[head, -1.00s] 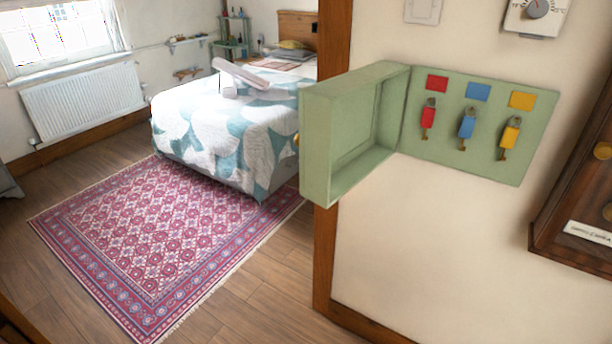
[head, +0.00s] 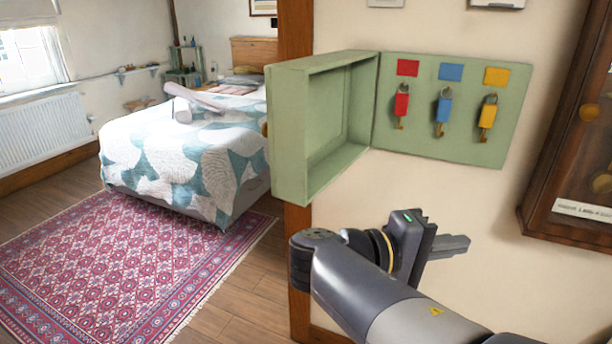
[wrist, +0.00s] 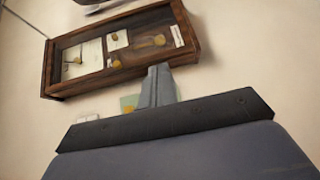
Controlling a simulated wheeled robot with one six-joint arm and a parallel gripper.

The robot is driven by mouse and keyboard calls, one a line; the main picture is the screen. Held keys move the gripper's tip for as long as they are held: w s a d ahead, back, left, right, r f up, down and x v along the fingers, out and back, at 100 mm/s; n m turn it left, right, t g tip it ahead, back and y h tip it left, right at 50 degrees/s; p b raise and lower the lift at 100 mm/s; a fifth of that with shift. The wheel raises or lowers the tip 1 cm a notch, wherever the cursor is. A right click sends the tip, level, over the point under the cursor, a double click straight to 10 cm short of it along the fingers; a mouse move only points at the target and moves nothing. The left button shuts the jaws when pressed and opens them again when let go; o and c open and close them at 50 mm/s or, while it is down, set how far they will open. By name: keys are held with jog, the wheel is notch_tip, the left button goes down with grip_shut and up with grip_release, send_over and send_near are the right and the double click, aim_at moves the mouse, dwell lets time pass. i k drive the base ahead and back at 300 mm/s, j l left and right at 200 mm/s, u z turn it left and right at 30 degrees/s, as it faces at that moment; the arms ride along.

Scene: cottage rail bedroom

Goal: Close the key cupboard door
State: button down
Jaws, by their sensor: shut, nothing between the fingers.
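The key cupboard is green and on the wall in the head view. Its box-shaped door (head: 290,135) stands wide open, swung out to the left from the back panel (head: 390,133). The panel holds a red key tag (head: 401,105), a blue key tag (head: 443,110) and a yellow key tag (head: 487,115) on hooks. My gripper (head: 466,244) is shut and empty, below the panel and to the right of the door, pointing right. It touches neither in the head view. The shut fingers also show in the wrist view (wrist: 158,75), with a small green patch behind them.
A dark wooden display case (head: 568,190) hangs on the wall to the right, and shows in the wrist view (wrist: 190,40). A wooden post (head: 296,200) stands by the door. A bed (head: 185,150) and a red rug (head: 130,250) lie farther left.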

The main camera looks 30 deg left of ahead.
aim_at(320, 108)
jog(key=i+j+u, duration=0.1)
jog(key=j+u, duration=0.25)
jog(key=i+j+u, duration=0.4)
jog(key=j+u, duration=0.25)
